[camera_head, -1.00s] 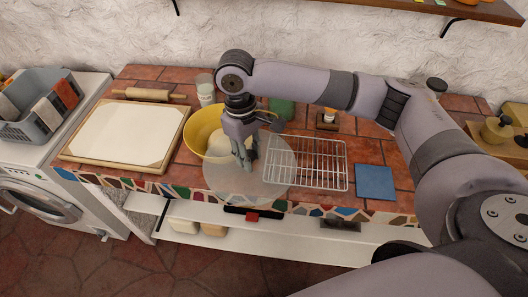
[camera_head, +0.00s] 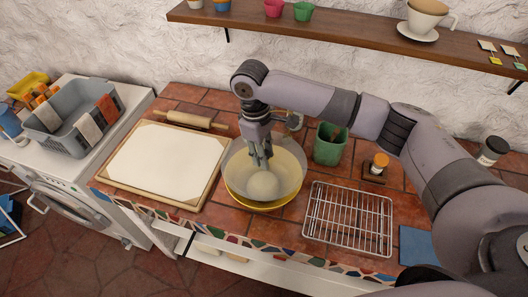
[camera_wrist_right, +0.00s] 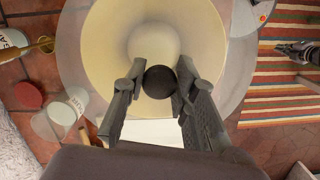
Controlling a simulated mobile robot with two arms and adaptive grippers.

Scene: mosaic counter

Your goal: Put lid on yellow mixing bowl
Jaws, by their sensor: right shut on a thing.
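My right gripper (camera_head: 262,160) is shut on the dark knob (camera_wrist_right: 159,82) of a clear, round lid (camera_head: 292,155). The lid is over the yellow mixing bowl (camera_head: 262,206), which shows through it and below its near edge. A pale round ball (camera_head: 264,186) lies in the bowl. In the right wrist view the lid's greyish rim (camera_wrist_right: 239,50) extends past the yellow bowl (camera_wrist_right: 100,55) on both sides. I cannot tell whether the lid touches the bowl's rim.
A pastry board (camera_head: 163,160) and rolling pin (camera_head: 190,120) lie left of the bowl. A green container (camera_head: 330,145) stands behind right, and a wire rack (camera_head: 348,218) lies to the right. A shelf (camera_head: 350,35) runs along the wall above.

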